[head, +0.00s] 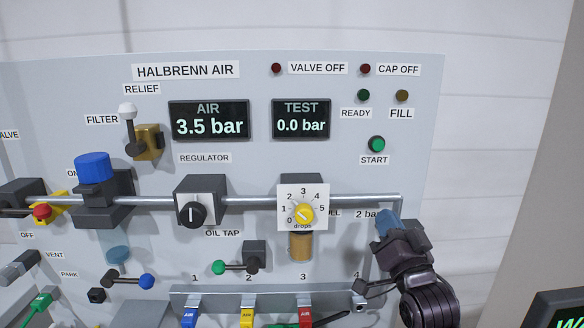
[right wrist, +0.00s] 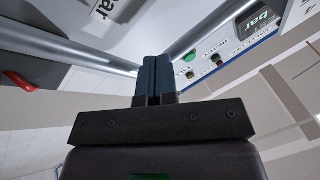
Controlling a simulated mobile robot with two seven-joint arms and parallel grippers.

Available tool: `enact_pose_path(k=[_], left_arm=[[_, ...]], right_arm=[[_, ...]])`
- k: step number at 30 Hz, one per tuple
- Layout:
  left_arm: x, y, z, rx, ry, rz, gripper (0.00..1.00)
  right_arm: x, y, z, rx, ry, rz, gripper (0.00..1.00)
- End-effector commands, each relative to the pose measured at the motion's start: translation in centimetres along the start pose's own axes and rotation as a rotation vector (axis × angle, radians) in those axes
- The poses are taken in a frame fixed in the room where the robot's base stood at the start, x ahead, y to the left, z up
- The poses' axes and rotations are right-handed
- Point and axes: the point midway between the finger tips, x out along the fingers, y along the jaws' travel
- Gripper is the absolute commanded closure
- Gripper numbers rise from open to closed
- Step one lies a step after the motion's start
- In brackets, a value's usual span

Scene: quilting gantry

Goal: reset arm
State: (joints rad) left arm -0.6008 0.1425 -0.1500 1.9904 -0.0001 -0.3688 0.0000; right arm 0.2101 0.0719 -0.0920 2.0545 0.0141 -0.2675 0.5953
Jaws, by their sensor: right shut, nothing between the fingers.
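My right gripper (head: 385,222) is at the lower right of the panel in the head view, below the right end of the metal pipe (head: 350,198). Its blue fingers are together with nothing between them. In the right wrist view the closed fingers (right wrist: 155,78) point up towards the panel and a pipe; I cannot tell whether they touch anything. The gripper partly covers the panel's lower right part, near the "2 bar" label. My left gripper does not show in the head view.
The upright panel (head: 90,85) carries the regulator knob (head: 193,214), a yellow-centred drops dial (head: 304,214) and the oil tap lever (head: 240,265). The relief lever (head: 130,130) sticks out at upper left. Numbered coloured air connectors (head: 247,316) line the bottom.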

Motion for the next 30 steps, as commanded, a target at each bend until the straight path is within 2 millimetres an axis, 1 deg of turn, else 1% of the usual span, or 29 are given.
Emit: enact_pose_path(k=[1, 2, 3, 5, 7, 8, 9, 11, 12, 14, 15, 17, 18, 20, 21, 24, 27, 30], left_arm=[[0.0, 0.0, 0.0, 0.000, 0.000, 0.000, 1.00], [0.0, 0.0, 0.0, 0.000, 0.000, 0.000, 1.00], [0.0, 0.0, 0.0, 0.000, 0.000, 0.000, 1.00], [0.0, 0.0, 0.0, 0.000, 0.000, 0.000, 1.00], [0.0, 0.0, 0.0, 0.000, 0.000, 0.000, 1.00], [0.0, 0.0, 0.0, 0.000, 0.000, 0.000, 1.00], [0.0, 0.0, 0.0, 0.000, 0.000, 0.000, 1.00], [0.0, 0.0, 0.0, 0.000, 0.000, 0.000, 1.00], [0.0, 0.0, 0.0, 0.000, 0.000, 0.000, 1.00], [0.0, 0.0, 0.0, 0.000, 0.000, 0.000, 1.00], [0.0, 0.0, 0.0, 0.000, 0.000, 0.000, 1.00], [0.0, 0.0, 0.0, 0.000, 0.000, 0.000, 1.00], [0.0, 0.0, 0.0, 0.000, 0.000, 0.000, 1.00], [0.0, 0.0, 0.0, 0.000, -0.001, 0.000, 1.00], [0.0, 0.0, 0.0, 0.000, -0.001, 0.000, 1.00], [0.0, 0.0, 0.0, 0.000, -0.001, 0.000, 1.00], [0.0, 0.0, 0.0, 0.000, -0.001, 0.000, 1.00], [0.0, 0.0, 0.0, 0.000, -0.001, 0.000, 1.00]], right_arm=[[-1.5, 1.6, 1.9, -0.088, -0.050, 0.038, 1.00], [-2.4, 2.6, 2.9, -0.145, -0.081, 0.059, 1.00], [-3.8, 3.8, 4.3, -0.220, -0.126, 0.084, 1.00], [-6.2, 5.7, 6.5, -0.327, -0.199, 0.118, 1.00], [-9.2, 7.8, 8.9, -0.428, -0.287, 0.150, 1.00], [-10.6, 8.6, 9.9, -0.464, -0.324, 0.162, 1.00], [-12.5, 9.6, 11.1, -0.506, -0.373, 0.178, 1.00], [-15.4, 11.0, 12.8, -0.554, -0.447, 0.199, 1.00], [-17.5, 11.9, 13.8, -0.575, -0.493, 0.213, 1.00], [-20.6, 13.0, 15.2, -0.591, -0.559, 0.236, 1.00], [-22.8, 13.7, 16.0, -0.592, -0.602, 0.252, 1.00], [-26.1, 14.5, 17.1, -0.584, -0.661, 0.279, 1.00], [-28.2, 15.0, 17.8, -0.579, -0.698, 0.295, 1.00], [-31.3, 15.5, 18.5, -0.571, -0.748, 0.319, 1.00], [-33.2, 15.7, 18.9, -0.566, -0.779, 0.333, 1.00], [-37.0, 16.1, 19.5, -0.555, -0.839, 0.363, 1.00], [-39.5, 16.3, 19.7, -0.548, -0.877, 0.384, 1.00], [-40.8, 16.3, 19.8, -0.543, -0.896, 0.395, 1.00]])
